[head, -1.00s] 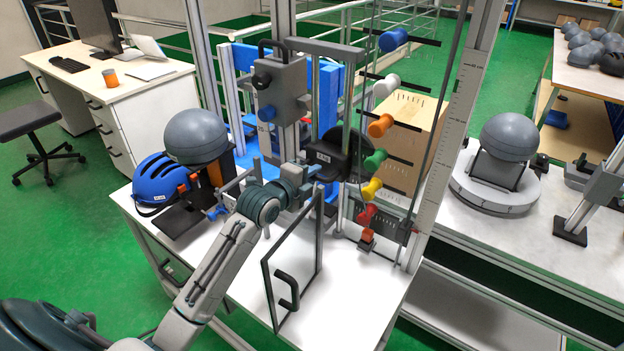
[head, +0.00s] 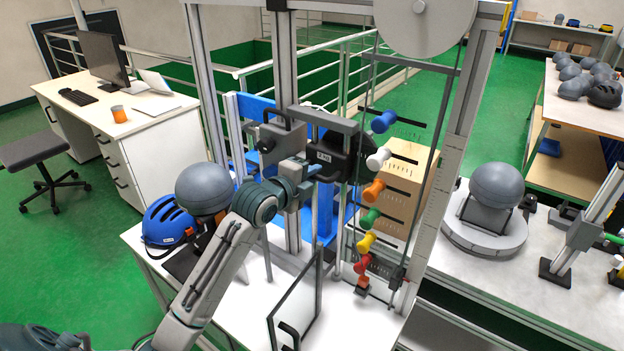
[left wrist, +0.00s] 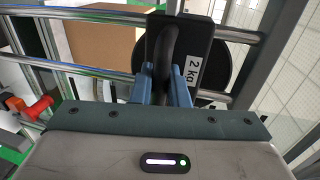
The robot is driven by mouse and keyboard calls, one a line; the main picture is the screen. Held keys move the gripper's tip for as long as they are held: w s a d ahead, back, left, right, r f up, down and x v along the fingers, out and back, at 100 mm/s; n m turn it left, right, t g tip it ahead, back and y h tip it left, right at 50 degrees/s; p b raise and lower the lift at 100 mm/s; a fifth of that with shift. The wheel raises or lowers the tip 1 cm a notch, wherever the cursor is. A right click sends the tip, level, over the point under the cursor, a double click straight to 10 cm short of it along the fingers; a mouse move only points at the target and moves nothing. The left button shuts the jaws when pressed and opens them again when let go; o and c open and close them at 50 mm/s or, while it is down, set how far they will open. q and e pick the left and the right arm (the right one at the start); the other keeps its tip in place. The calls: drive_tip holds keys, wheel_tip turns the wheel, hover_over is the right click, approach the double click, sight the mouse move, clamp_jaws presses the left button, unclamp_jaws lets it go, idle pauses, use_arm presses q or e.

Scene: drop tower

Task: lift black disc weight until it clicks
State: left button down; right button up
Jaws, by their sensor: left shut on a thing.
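The black disc weight (head: 355,150) is up between the rails of the drop tower, just below a grey crossbar (head: 322,119) fixed to a grey latch block (head: 283,143). I cannot tell whether it touches the crossbar. My left gripper (head: 308,172) reaches in from the left at the weight's front. The left wrist view shows the left gripper (left wrist: 166,88) shut on the black handle (left wrist: 168,55) of the weight, beside a "2 kg" label (left wrist: 194,68). Two metal rails (left wrist: 75,67) run past the weight. My right gripper is not in view.
Coloured knobs, such as the white one (head: 378,158), line the tower's right side. A clear framed door (head: 295,305) stands open at the front. A grey dome (head: 204,188) and blue helmet (head: 168,222) are at left. A cardboard box (head: 400,180) stands behind.

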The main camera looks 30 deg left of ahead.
use_arm(q)
drive_tip(key=shift+r, duration=0.35)
drive_tip(key=c, duration=1.5)
unclamp_jaws()
drive_tip(key=shift+w, duration=0.1)
drive_tip(key=shift+f, duration=0.15)
drive_tip(key=b+v, duration=0.3)
drive_tip(key=v, duration=0.8)
drive_tip(key=shift+f, duration=0.15)
